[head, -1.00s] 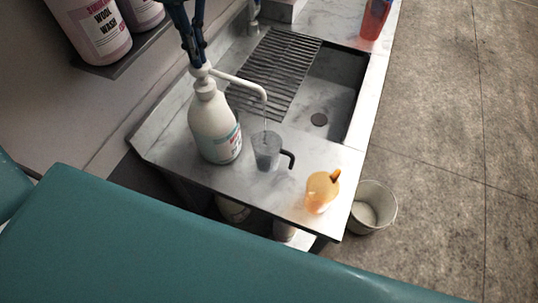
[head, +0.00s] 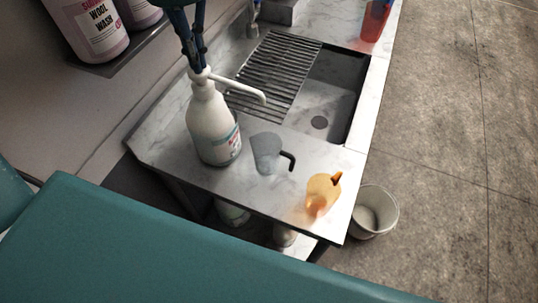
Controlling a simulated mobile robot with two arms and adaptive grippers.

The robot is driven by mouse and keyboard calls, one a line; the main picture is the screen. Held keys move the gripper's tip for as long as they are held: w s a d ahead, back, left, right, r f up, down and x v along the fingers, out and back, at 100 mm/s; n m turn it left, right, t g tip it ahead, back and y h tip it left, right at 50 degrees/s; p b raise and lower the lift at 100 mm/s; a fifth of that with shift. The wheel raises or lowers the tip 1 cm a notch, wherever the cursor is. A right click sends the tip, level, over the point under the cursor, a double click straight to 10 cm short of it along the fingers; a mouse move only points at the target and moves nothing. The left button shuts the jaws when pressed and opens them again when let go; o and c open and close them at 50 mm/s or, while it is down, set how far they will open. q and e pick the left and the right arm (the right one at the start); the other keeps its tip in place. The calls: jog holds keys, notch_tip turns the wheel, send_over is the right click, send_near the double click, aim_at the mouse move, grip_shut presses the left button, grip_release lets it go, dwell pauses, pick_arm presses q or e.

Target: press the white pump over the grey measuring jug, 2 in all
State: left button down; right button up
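A large white pump bottle (head: 214,132) stands upright on the marble counter. Its white spout (head: 238,88) points right, its tip above the grey measuring jug (head: 265,150). The jug is see-through grey with a dark handle (head: 289,160) on its right, and stands beside the bottle. My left gripper (head: 198,68) comes down from the top edge, its dark fingers close together and shut, tips on the pump head. No stream shows under the spout. The jug's liquid level cannot be made out. My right gripper is out of view.
An orange jug (head: 321,192) stands near the counter's front right corner. A sink with a slatted rack (head: 275,72) lies behind. A red bottle (head: 375,20) stands at the back right. A pale bucket (head: 373,211) is on the floor. Wool wash bottles (head: 93,28) sit on a shelf.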

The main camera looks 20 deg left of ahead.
pick_arm(q)
jog(key=shift+a+r+p, duration=0.15)
jog(key=shift+r+p, duration=0.65)
jog(key=shift+r, duration=1.1)
jog(key=shift+f, duration=0.2)
jog(key=shift+f+b, duration=2)
jog(key=shift+b, duration=0.3)
jog(key=shift+r, duration=0.1)
jog(key=shift+r+p, duration=1.25)
jog(key=shift+r, duration=0.85)
